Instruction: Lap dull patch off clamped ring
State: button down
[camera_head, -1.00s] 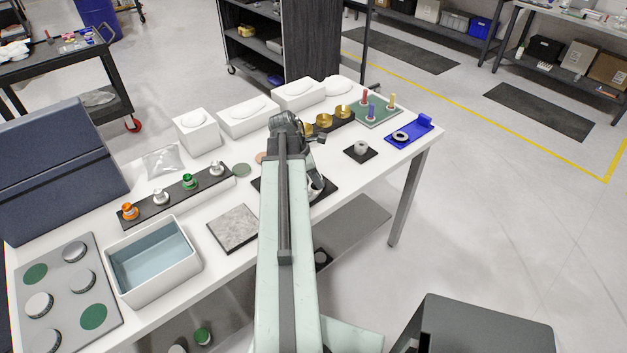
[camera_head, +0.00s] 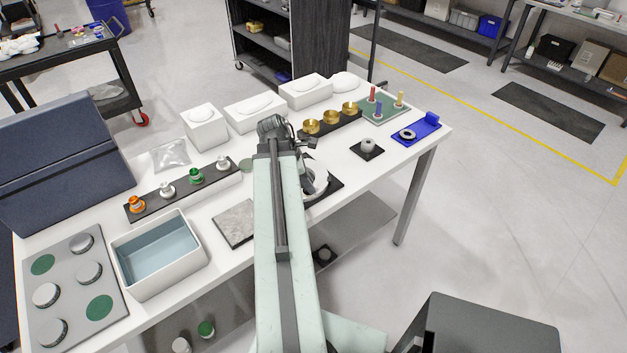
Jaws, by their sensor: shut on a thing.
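The ring (camera_head: 319,181) is pale and shiny and sits on a dark base plate (camera_head: 332,189) on the white bench. It shows just right of my arm, which covers its left side. I cannot make out a dull patch on it. My gripper (camera_head: 281,134) is at the far end of my arm, in the picture above and left of the ring. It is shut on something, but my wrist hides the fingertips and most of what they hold. A small dark part sticks out to its right. I cannot tell whether anything touches the ring.
Brass cups (camera_head: 331,117) stand beyond my gripper. A dark strip with several knobs (camera_head: 196,176), a grey slab (camera_head: 236,223) and an open bin (camera_head: 158,256) lie left.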

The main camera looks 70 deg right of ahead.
jog(key=shift+w+a, duration=0.6)
jog(key=shift+a, duration=0.3)
jog(key=shift+r, duration=0.15)
notch_tip(320, 180, up, 6)
jog(key=p, duration=0.6)
notch_tip(320, 180, up, 3)
jog(key=p, duration=0.3)
